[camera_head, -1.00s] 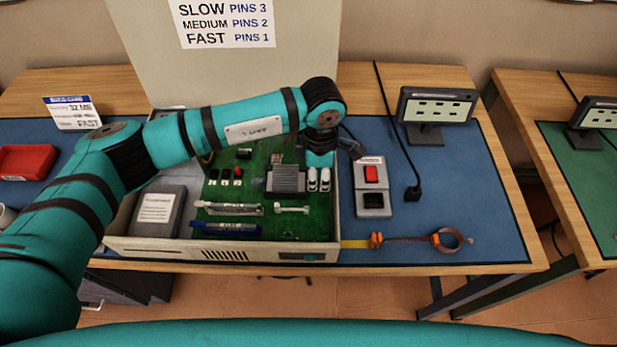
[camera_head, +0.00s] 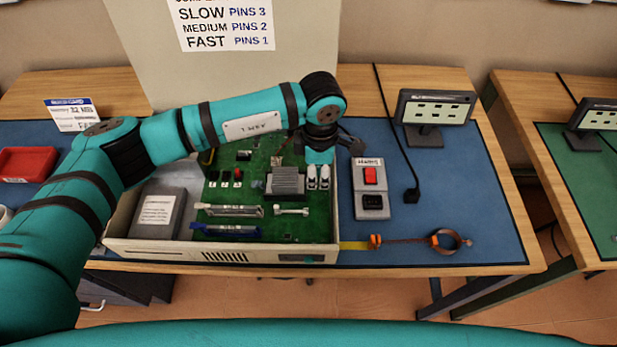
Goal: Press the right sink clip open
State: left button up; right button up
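The grey finned heat sink (camera_head: 285,181) sits on the green board (camera_head: 260,222) inside the open beige case (camera_head: 220,248). My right gripper is out of view.
A grey switch box (camera_head: 372,205) with a red rocker stands right of the case. A strap with a metal ring (camera_head: 445,241) lies in front of it. A small monitor (camera_head: 434,108) stands behind. A red tray (camera_head: 27,163) is at far left. The right-hand mat is mostly clear.

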pick_arm(q)
jog(key=shift+r+p, duration=0.9)
jog(key=shift+r, duration=1.85)
